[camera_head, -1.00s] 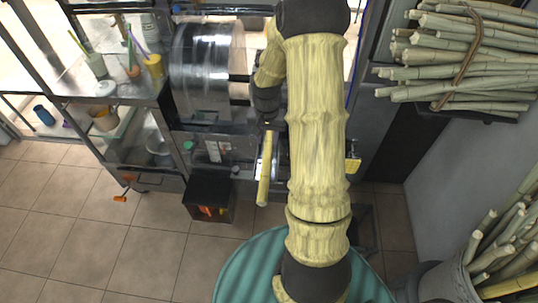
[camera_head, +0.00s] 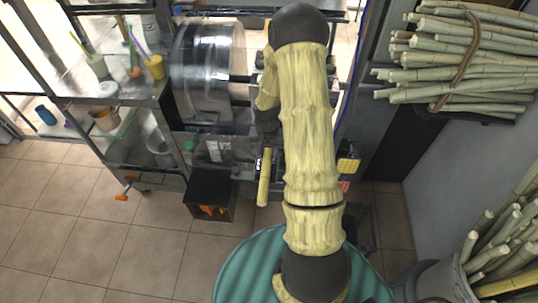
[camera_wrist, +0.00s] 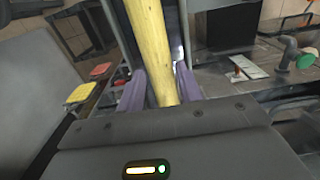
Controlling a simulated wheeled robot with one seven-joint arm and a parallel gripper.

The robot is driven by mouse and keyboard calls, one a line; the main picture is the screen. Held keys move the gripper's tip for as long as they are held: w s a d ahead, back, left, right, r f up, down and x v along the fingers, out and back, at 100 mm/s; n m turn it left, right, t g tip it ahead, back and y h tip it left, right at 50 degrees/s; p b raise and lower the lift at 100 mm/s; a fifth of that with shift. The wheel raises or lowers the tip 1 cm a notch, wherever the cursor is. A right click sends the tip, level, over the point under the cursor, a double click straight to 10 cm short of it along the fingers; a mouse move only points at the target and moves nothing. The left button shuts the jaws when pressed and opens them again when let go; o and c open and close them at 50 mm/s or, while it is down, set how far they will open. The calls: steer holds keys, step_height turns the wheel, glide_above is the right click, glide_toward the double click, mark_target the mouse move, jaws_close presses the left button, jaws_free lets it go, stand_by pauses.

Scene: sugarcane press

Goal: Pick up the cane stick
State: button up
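The cane stick (camera_head: 263,190) is a yellow rod. In the head view its lower end shows at the front of the press, left of my arm, and its upper part is hidden behind my gripper (camera_head: 265,160). In the wrist view the cane stick (camera_wrist: 153,45) runs from the top edge down between the two purple fingers of my gripper (camera_wrist: 162,78). The fingers stand close on both sides of it. I cannot tell whether both touch it.
The press has a large metal drum (camera_head: 207,75). A dark box (camera_head: 210,196) stands below, on the left. Cane bundles lie on a shelf (camera_head: 500,114) and in a bin (camera_head: 447,284) at right. Shelves with cups stand at left.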

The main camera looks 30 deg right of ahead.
mark_target(268, 154)
steer(key=shift+f, duration=0.5)
steer(key=shift+c, duration=0.3)
jaws_close()
steer(key=shift+r, duration=0.15)
step_height(268, 154, up, 10)
steer(key=b, duration=0.1)
stand_by(0.6)
